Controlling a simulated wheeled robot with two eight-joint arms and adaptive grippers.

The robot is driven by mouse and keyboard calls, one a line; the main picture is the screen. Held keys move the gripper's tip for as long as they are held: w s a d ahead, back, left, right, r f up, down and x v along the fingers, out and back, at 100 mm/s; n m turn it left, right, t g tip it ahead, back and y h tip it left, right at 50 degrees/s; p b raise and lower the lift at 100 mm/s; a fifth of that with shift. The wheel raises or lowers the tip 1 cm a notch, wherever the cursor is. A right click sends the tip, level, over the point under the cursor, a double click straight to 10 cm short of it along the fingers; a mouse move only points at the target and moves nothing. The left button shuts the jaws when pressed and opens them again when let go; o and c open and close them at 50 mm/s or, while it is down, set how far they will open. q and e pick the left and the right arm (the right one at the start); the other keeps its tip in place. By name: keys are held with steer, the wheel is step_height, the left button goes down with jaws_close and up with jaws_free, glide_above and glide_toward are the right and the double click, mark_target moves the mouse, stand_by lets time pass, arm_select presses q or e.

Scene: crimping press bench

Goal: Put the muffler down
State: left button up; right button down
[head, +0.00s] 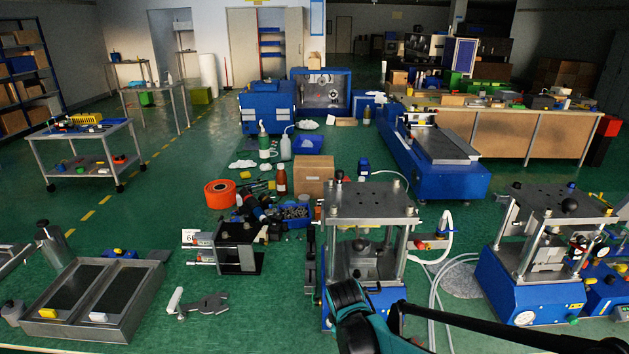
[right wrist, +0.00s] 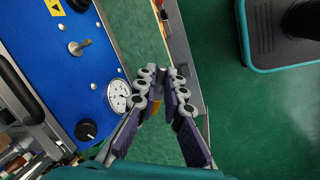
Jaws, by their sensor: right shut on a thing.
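In the right wrist view, my right gripper (right wrist: 161,92) is shut on a small orange-brown piece, the muffler (right wrist: 156,105). Only a little of the muffler shows between the dark, jointed fingers, so its shape and tilt cannot be told. The fingers are beside a blue press panel (right wrist: 62,75) with a round gauge (right wrist: 118,95), apart from the panel's black knob. In the head view, a teal and black part of my arm is in front of the middle press (head: 370,215), and the fingertips are hidden. My left gripper is not in view.
A second blue press (head: 530,285) stands at the right, with pale hoses (head: 437,285) between the presses. A metal tray (head: 95,330) with two dark panels, a wrench (head: 205,305) and a small frame (head: 240,250) are at the left.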

steer(key=s+d+f+m+g, duration=0.1)
steer(key=s+d+f+m, duration=0.1)
steer(key=d+m, duration=0.2)
steer(key=s+d+f+m+g+h, duration=0.1)
steer(key=s+d+f+m, duration=0.1)
steer(key=m, duration=0.5)
steer(key=shift+s+d+f, duration=0.35)
steer(key=shift+d+f, duration=0.15)
steer(key=shift+d, duration=0.55)
